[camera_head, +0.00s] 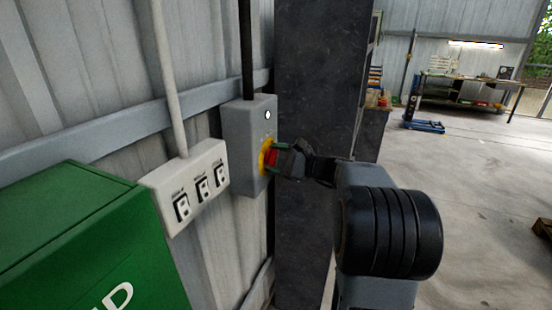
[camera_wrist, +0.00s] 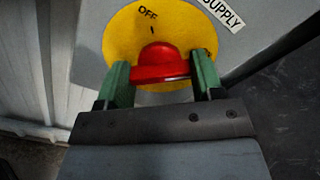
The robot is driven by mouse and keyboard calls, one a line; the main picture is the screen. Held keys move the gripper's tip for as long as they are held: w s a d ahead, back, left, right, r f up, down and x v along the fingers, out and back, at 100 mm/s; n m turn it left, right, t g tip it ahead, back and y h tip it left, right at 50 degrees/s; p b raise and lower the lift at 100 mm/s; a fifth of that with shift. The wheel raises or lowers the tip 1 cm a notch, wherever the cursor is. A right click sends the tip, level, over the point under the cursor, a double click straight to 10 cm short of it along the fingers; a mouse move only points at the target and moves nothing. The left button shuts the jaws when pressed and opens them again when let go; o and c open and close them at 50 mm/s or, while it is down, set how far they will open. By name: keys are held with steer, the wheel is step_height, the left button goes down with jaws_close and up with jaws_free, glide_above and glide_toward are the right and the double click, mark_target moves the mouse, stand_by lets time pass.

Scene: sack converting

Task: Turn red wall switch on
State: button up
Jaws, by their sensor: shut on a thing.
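The red wall switch (camera_head: 270,157) is a red knob on a yellow round plate, on the front of a grey box on the wall. In the wrist view the red knob (camera_wrist: 160,62) sits in the middle of the yellow plate (camera_wrist: 122,38), with "OFF" printed above it and a small mark below the word. My gripper (camera_wrist: 162,80) has one green finger on each side of the knob and is shut on it. In the head view my gripper (camera_head: 276,157) reaches the box from the right.
The grey box (camera_head: 240,140) has a white round spot near its top. A pale panel with three small switches (camera_head: 190,190) is left of it. A green cabinet (camera_head: 75,230) stands at lower left. A dark column (camera_head: 318,80) rises just right of the box. Open floor lies at right.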

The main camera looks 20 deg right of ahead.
stand_by(0.3)
steer(key=o, duration=0.9)
steer(key=b+v, duration=0.3)
steer(key=v, duration=1.1)
